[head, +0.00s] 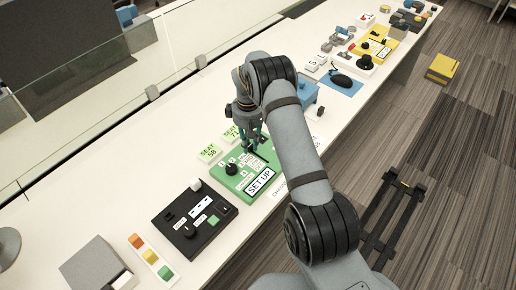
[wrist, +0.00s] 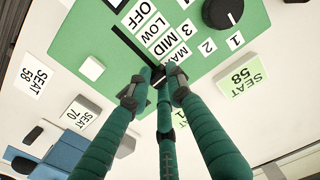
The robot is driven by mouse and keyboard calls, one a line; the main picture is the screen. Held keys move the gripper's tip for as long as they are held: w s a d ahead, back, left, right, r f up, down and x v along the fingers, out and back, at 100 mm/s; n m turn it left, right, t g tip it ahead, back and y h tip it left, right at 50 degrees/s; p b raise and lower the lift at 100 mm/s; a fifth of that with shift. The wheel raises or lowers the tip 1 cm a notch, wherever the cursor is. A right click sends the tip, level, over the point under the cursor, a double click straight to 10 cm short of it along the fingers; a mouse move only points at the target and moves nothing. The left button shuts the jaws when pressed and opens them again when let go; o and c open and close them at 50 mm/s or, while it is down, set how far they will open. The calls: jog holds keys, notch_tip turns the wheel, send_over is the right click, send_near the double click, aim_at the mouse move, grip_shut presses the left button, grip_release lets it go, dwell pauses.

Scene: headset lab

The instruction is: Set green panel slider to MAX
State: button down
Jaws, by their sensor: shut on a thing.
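The green panel (head: 222,172) lies on the white table, and it fills the upper part of the wrist view (wrist: 211,58). Its black slider slot (wrist: 128,43) runs beside the labels OFF, LOW, MID and MAX. My gripper (wrist: 156,82) is over the MAX end of the slot, its dark green fingers closed around the slider knob, which they mostly hide. The bare slot shows toward OFF. In the head view my gripper (head: 252,146) points down onto the panel's far right part. The exact knob position against the MAX label is hidden by the fingers.
A black rotary knob (wrist: 222,13) with numbers sits on the same panel. Seat cards (wrist: 242,82) lie around it. A black control box (head: 187,222) is at the near left, and a blue block (head: 308,90) is beyond my arm.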

aim_at(249, 145)
jog(key=shift+w+d+r, duration=0.1)
jog(key=shift+w+r, duration=0.05)
jog(key=shift+w, duration=0.2)
jog(key=c, duration=1.7)
grip_release()
jog(key=shift+c, duration=0.2)
jog(key=shift+o, duration=1.1)
jog(key=shift+s, duration=0.1)
notch_tip(249, 145, up, 12)
jog(key=shift+s, duration=0.1)
